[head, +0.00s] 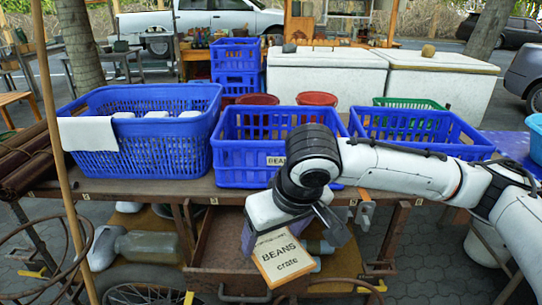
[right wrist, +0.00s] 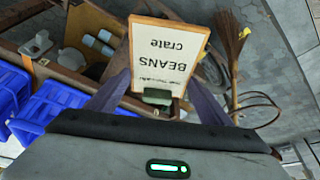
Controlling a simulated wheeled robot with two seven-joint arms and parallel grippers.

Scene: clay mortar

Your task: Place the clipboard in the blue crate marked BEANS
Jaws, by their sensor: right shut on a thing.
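The clipboard (head: 283,260) has a pale sheet reading "BEANS crate" and a brown edge. It hangs tilted in front of the cart, below the tabletop. My right gripper (head: 291,226) is shut on its clip end; the right wrist view shows the clipboard (right wrist: 166,55) between the fingers (right wrist: 158,96). The middle blue crate (head: 235,164) stands on the table, its front label showing "BEA", the rest hidden by my right arm. It is above and behind the clipboard. My left gripper is not in view.
A left blue crate (head: 185,150) holds pale things and has a white cloth (head: 88,133) over its rim. A right blue crate (head: 465,148) stands beside the middle one. An open drawer (head: 225,245) lies below. A thin pole (head: 55,150) rises at left.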

